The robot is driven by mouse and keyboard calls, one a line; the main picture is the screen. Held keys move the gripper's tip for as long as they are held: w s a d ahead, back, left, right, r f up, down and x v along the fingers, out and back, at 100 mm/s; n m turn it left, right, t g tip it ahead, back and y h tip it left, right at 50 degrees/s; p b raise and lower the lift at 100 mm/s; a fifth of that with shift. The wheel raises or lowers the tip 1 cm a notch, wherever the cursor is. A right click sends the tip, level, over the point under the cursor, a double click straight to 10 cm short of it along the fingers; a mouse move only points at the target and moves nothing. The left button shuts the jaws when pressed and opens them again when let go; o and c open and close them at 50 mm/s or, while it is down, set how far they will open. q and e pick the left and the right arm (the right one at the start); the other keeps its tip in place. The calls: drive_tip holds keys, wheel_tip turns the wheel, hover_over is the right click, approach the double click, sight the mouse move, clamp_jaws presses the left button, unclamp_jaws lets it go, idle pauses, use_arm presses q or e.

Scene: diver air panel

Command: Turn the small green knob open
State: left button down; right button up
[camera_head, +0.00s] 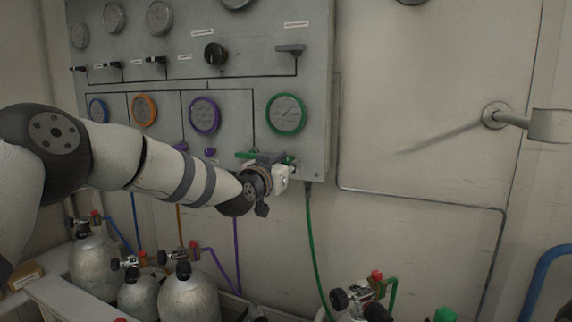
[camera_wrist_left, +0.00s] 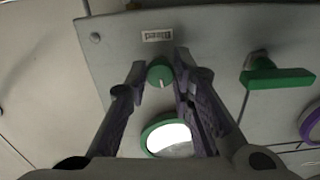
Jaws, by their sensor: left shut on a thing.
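The small green knob (camera_wrist_left: 160,72) shows in the left wrist view, round with a light pointer line, beside a small white label (camera_wrist_left: 157,35). My left gripper (camera_wrist_left: 160,78) has its two fingers on either side of the knob and is shut on it. In the head view my left gripper (camera_head: 282,168) is at the lower right corner of the grey panel (camera_head: 318,100), and it hides the knob there. My right gripper is in neither view.
A green lever handle (camera_wrist_left: 278,78) is close beside the gripper, and a green-rimmed gauge (camera_head: 286,114) is just above it in the head view. A green hose (camera_head: 312,240) hangs below the panel. Grey cylinders (camera_head: 190,298) stand below. The wall right of the panel is mostly clear.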

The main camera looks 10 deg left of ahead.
use_arm(q)
drive_tip(key=shift+d+n+b, duration=0.1)
drive_tip(key=shift+n+b, duration=2.55)
drive_tip(key=shift+n, duration=12.65)
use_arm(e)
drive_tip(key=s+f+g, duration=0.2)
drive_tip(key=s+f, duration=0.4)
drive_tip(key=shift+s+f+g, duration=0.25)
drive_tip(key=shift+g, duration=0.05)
use_arm(q)
drive_tip(key=shift+r, duration=0.15)
drive_tip(key=c, duration=1.4)
unclamp_jaws()
